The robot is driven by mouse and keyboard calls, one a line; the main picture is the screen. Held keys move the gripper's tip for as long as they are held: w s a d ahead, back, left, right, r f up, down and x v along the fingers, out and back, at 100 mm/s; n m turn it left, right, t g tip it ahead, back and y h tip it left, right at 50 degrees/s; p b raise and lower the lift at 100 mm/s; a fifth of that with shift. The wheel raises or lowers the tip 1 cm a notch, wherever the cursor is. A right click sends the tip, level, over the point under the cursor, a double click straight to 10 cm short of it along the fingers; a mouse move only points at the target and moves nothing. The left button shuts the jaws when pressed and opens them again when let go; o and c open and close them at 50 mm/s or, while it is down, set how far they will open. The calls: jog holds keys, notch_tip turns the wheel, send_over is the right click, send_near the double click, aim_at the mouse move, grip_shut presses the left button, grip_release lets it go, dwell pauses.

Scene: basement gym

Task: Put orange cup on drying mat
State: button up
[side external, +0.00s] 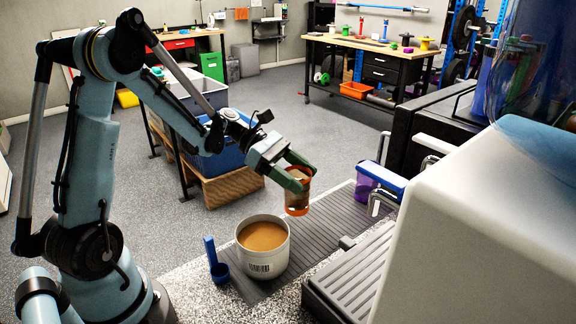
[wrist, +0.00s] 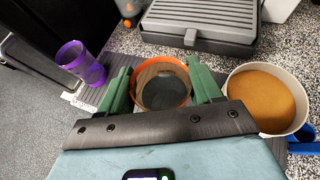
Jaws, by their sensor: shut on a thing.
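The orange cup (side external: 297,202) is upright between the green fingers of my gripper (side external: 300,176), which is shut on it. In the wrist view the open mouth of the orange cup (wrist: 162,108) faces the camera, with a finger of my gripper (wrist: 162,86) on each side; the inside looks dark. The drying mat (side external: 333,222) is a grey ribbed strip on the speckled counter. The cup shows over the mat, to the right of the tub; I cannot tell whether its base touches the mat.
A white tub (side external: 265,266) with tan contents stands just left of the cup, with a blue scoop (side external: 216,262) beside it. A purple cup (side external: 366,187) stands toward the mat's far end. A grey slatted tray (side external: 348,282) and a large white machine (side external: 490,220) stand on the right.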

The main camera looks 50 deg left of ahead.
jog(key=shift+w+a+f, duration=0.1)
jog(key=shift+a+f, duration=0.2)
jog(key=shift+f, duration=1.85)
jog(key=shift+f, duration=0.15)
jog(key=o, duration=1.5)
